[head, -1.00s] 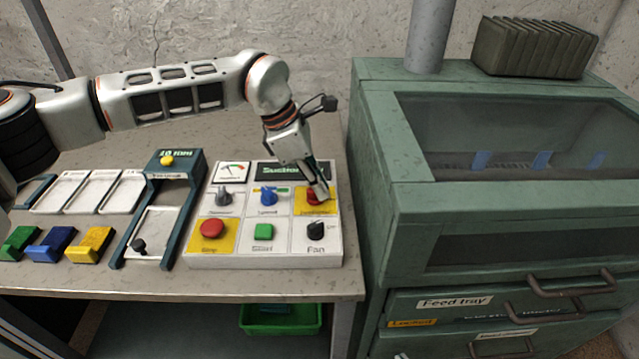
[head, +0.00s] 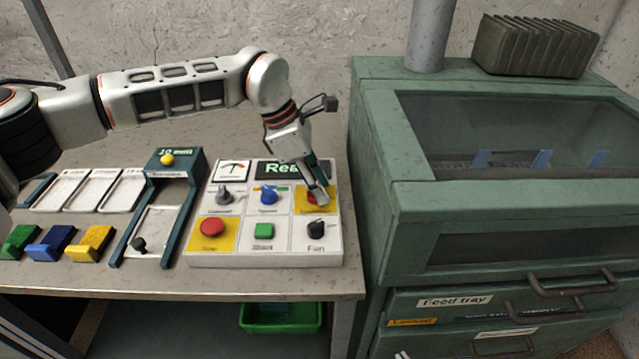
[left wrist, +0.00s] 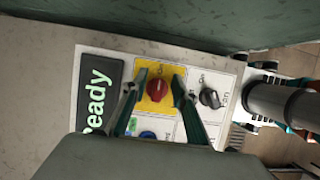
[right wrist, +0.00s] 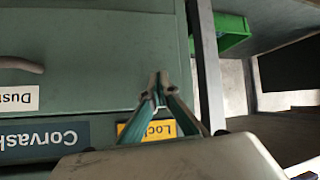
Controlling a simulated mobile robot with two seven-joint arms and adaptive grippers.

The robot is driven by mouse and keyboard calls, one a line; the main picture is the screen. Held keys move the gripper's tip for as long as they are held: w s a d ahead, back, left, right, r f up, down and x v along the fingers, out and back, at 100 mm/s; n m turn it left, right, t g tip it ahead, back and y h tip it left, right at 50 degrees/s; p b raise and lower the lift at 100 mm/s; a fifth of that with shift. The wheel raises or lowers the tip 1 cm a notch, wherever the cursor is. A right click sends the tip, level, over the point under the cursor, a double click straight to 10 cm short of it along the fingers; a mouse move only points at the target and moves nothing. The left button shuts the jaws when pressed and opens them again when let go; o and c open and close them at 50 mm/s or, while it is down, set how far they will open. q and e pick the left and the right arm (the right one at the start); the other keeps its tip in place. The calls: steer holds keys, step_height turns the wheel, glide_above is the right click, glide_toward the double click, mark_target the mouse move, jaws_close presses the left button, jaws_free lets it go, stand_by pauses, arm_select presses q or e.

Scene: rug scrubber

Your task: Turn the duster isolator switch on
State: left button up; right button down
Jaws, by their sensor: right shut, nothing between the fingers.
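The isolator switch is a red rotary knob on a yellow plate (left wrist: 156,90) at the top right of the white control panel (head: 264,260). In the head view my left gripper (head: 321,193) is over it and hides most of the knob. In the left wrist view its two fingers (left wrist: 158,80) are spread, one on each side of the red knob, with gaps showing. The panel display (head: 285,169) reads "Ready"; it also shows in the left wrist view (left wrist: 98,95). My right gripper (right wrist: 156,88) is shut and empty, in front of the green cabinet's drawers.
The panel also has a black fan knob (head: 316,229), blue knob (head: 268,195), red stop button (head: 212,228) and green button (head: 264,231). The green cabinet (head: 375,200) stands close on the right. A green bin (head: 280,319) sits below the table.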

arm_select(q)
steer(key=v, duration=1.2)
